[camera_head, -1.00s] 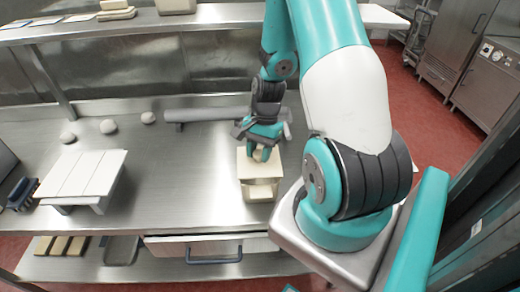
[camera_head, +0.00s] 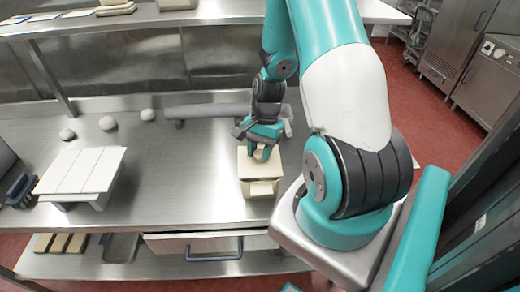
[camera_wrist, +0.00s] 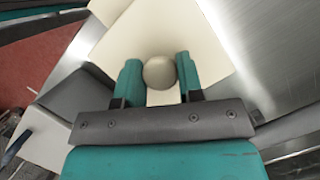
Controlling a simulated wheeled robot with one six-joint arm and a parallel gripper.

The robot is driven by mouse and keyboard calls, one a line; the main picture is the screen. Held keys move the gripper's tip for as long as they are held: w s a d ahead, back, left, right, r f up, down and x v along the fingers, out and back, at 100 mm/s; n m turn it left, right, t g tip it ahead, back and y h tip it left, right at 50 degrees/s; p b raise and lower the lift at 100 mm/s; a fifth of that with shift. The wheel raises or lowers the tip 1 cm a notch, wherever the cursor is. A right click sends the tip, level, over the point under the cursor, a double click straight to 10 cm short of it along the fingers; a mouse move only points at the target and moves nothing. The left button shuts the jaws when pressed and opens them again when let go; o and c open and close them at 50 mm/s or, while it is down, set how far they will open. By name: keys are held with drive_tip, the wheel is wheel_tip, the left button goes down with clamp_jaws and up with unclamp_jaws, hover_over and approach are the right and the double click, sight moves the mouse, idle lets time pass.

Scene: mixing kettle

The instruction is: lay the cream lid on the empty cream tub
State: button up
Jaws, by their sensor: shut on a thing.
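The cream lid (camera_head: 250,166) is a flat square plate with a round knob (camera_wrist: 159,73) on top. My gripper (camera_head: 263,154) is shut on this knob; in the wrist view the two teal fingers (camera_wrist: 159,80) stand on either side of it. The lid also fills much of the upper wrist view (camera_wrist: 165,25). Directly below the lid in the head view is the cream tub (camera_head: 262,189), standing on the steel bench. The lid covers the tub's opening, so its inside is hidden. I cannot tell whether the lid touches the rim.
A grey roller-like bar (camera_head: 205,112) lies behind the tub. A white slatted stand (camera_head: 82,172) is at left, with pale balls (camera_head: 107,123) behind it and a dark blue item (camera_head: 20,190) beside it. The bench (camera_head: 185,165) between stand and tub is clear. A shelf (camera_head: 190,17) runs above.

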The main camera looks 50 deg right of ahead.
sight(260, 152)
drive_tip(key=shift+f+b, duration=0.35)
drive_tip(key=shift+f, duration=0.25)
drive_tip(key=shift+f, duration=0.15)
idle(0.3)
drive_tip(key=o, duration=1.5)
drive_tip(key=shift+p+v, duration=3.1)
drive_tip(key=shift+v, duration=0.45)
drive_tip(key=shift+a, duration=0.1)
